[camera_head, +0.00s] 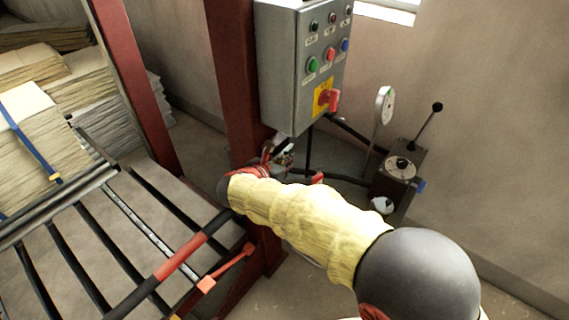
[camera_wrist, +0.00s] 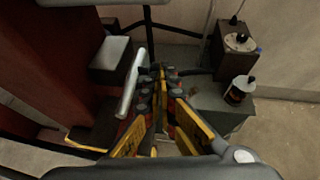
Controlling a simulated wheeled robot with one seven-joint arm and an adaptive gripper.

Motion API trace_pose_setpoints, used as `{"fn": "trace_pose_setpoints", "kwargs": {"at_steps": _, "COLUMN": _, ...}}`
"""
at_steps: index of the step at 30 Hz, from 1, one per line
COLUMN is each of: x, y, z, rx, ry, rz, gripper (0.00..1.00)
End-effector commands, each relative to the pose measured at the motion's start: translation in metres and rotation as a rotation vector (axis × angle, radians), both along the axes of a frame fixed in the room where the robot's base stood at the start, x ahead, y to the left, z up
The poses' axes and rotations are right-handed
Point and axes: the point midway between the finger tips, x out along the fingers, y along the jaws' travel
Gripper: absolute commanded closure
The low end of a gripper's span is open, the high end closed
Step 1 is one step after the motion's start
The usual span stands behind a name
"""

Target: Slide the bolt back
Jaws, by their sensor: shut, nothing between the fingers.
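In the wrist view a pale metal bar (camera_wrist: 131,82), which looks like the bolt or its handle, slants beside a grey block (camera_wrist: 111,53) on the red post (camera_wrist: 55,70). My gripper (camera_wrist: 158,72) is shut and empty, its black and yellow fingers pointing away from the camera. The fingertips are just right of the bar; I cannot tell if they touch it. In the head view my gripper (camera_head: 283,154) is in front of the red post (camera_head: 236,75), below the grey control box. The bolt cannot be made out clearly there.
The control box (camera_head: 287,85) with buttons and a red switch hangs just above my gripper. A hydraulic unit (camera_head: 398,172) with a lever and gauge stands to the right. A barred frame (camera_head: 110,245) and stacked sheets (camera_head: 45,125) are at left. Floor at lower right is clear.

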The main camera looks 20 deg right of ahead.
Motion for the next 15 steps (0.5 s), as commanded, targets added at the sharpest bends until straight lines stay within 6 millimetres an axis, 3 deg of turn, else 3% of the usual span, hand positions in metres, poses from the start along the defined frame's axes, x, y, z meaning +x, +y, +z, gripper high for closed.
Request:
{"fn": "trace_pose_setpoints", "kwargs": {"at_steps": 8, "x": 0.001, "y": -0.001, "z": 0.0, "rx": 0.0, "ry": 0.0, "rz": -0.001, "gripper": 1.0}}
{"fn": "trace_pose_setpoints", "kwargs": {"at_steps": 15, "x": 0.019, "y": -0.027, "z": 0.001, "rx": 0.0, "ry": 0.001, "rz": -0.004, "gripper": 1.0}}
